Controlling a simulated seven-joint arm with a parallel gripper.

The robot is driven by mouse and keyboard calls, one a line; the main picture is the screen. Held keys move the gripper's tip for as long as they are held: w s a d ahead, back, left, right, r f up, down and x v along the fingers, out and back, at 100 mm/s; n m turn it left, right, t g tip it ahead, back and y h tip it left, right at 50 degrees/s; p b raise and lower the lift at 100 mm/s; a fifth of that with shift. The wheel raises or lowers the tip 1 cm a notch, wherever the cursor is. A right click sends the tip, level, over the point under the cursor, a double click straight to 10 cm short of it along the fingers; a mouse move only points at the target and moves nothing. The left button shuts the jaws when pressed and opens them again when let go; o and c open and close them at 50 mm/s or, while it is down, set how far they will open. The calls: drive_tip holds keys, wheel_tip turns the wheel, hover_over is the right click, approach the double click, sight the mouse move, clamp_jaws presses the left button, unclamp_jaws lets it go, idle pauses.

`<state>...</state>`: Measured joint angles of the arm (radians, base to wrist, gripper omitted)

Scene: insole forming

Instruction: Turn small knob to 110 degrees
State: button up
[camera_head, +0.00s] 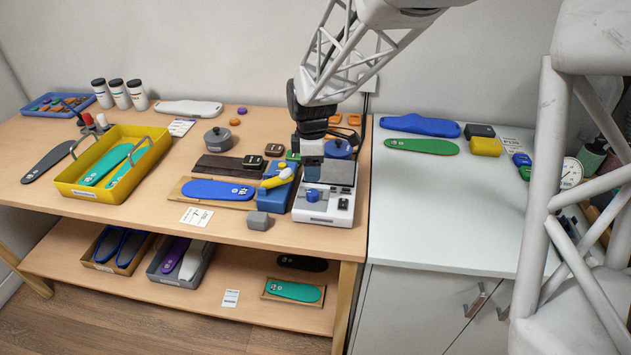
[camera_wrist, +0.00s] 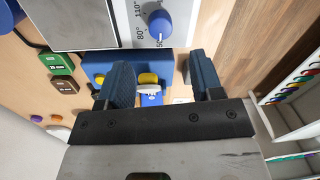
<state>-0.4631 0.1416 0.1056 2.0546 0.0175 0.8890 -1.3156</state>
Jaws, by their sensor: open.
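A blue knob (camera_head: 312,195) sits on the white front of a small machine (camera_head: 335,213). In the wrist view the knob (camera_wrist: 160,22) shows near the top edge, with a white pointer mark toward the bottom of the picture. Printed labels beside it include 80° and 110°; the pointer is by a partly hidden label ending in 50. My gripper (camera_wrist: 160,66) is open and empty, its two dark blue fingers apart from the knob, which lies above them in the picture. In the head view my arm comes down over the machine's rear; the fingertips are hard to make out there.
A blue fixture with a yellow clamp (camera_head: 275,183) stands just left of the machine. A grey block (camera_head: 258,221) lies in front of it, and a blue insole (camera_head: 217,190) on a board further left. The white cabinet top (camera_head: 445,215) at right is mostly clear.

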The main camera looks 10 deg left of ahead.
sight(312, 192)
drive_tip(key=shift+f, duration=0.15)
drive_tip(key=shift+s+f, duration=0.2)
drive_tip(key=shift+f, duration=3.6)
drive_tip(key=c, duration=0.9)
